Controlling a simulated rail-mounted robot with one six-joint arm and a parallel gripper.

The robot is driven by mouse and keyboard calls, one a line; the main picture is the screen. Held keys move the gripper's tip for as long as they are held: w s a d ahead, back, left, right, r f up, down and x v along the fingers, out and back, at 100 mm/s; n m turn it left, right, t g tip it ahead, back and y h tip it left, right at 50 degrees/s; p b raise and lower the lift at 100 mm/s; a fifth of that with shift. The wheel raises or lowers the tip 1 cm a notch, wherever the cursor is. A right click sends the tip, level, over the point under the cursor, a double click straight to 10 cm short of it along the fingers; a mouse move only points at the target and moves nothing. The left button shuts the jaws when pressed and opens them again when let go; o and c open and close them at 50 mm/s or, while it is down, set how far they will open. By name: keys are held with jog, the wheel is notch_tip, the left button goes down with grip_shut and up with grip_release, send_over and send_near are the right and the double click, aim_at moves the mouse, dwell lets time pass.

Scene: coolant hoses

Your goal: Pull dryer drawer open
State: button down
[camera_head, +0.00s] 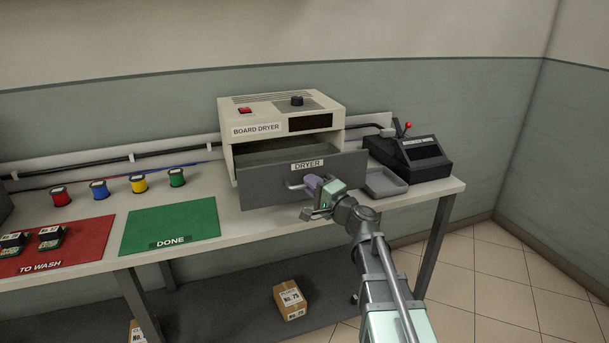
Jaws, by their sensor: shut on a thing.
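The board dryer (240,153) is a cream box on the bench with a red switch and a dark knob on top. Its grey drawer (262,188), labelled DRYER, stands pulled out from the body, with part of its inside showing above the front. The drawer's light bar handle (293,187) shows left of my gripper. My gripper (312,186) is at the drawer front and shut on the handle. The fingers and wrist hide the right part of the handle.
A green DONE mat (180,222) and a red TO WASH mat (85,240) with dark parts lie left. Several coloured spools stand behind them. A black device (420,158) with a red-tipped lever and a grey tray (385,184) sit right of the drawer. A carton (289,300) is below.

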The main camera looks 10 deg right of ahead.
jog(key=shift+s+d, duration=0.15)
jog(key=shift+s, duration=1)
jog(key=c, duration=1.5)
grip_release()
jog(key=shift+o, duration=0.2)
jog(key=b+v, duration=0.2)
jog(key=v, duration=0.8)
jog(key=shift+s+d, duration=0.25)
jog(key=shift+s, duration=0.1)
